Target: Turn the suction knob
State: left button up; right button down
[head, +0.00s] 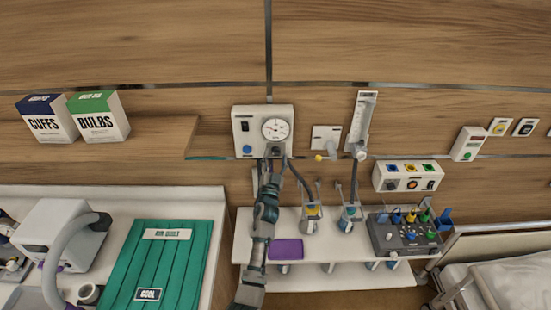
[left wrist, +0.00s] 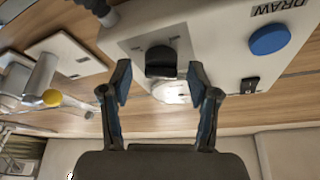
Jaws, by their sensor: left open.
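The suction unit (head: 262,113) is a white wall box with a round gauge (head: 276,129), a black switch (head: 244,127) and a blue button (head: 247,149). My left gripper (head: 271,154) is at the lower right of the box and hides the knob in the head view. In the left wrist view, the black suction knob (left wrist: 160,62) lies between and just beyond the two open fingertips (left wrist: 157,80). I cannot tell whether either finger touches it. The blue button (left wrist: 269,40) is off to the right. My right gripper is not in view.
A flowmeter (head: 361,122) and a wall outlet with a yellow tip (head: 319,157) are right of the unit. A dark hose hangs beside my gripper. Below, a white shelf (head: 330,247) holds jars, a purple pad (head: 287,249) and a grey control box (head: 405,234).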

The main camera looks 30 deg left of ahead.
pick_arm(q)
jog(key=c, duration=1.2)
jog(key=shift+o, duration=0.2)
jog(key=shift+r+m+h+p, duration=0.2)
jog(key=shift+m+h+p, duration=0.5)
jog(key=shift+m+p, duration=0.4)
jog(key=shift+s+a+f+m+p, duration=0.15)
jog(key=shift+m+p, duration=0.15)
jog(key=shift+m, duration=0.2)
jog(key=shift+f, duration=0.1)
jog(key=o, duration=1.2)
jog(key=shift+c, duration=0.2)
jog(key=v, duration=1.2)
